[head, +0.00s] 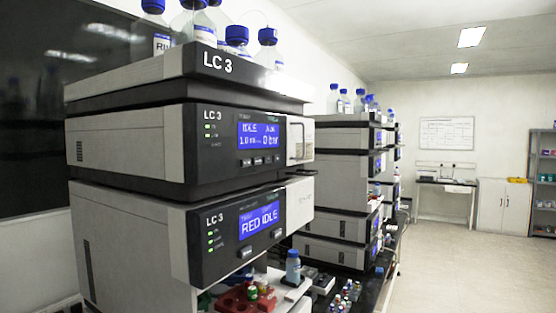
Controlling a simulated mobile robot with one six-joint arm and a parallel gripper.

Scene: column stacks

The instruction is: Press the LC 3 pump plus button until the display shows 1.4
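The LC 3 stack stands at the left in the head view. Its upper unit, the pump (215,150), has a blue display (261,136) that reads IDLE and about 1.0, with a second field that seems to read 0 bar. A row of several small buttons (262,161) sits below the display. Their labels are too small to read, so I cannot tell which is plus. The lower LC 3 unit (205,235) has a display (259,220) reading RED IDLE and two buttons under it. My gripper is not in view.
Bottles with blue caps (237,37) stand on the LC 3 top tray. Below the stack are a red vial rack (240,300), a bottle (293,266) and small vials. More stacks (340,165) stand behind to the right. The floor (450,270) at right is clear.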

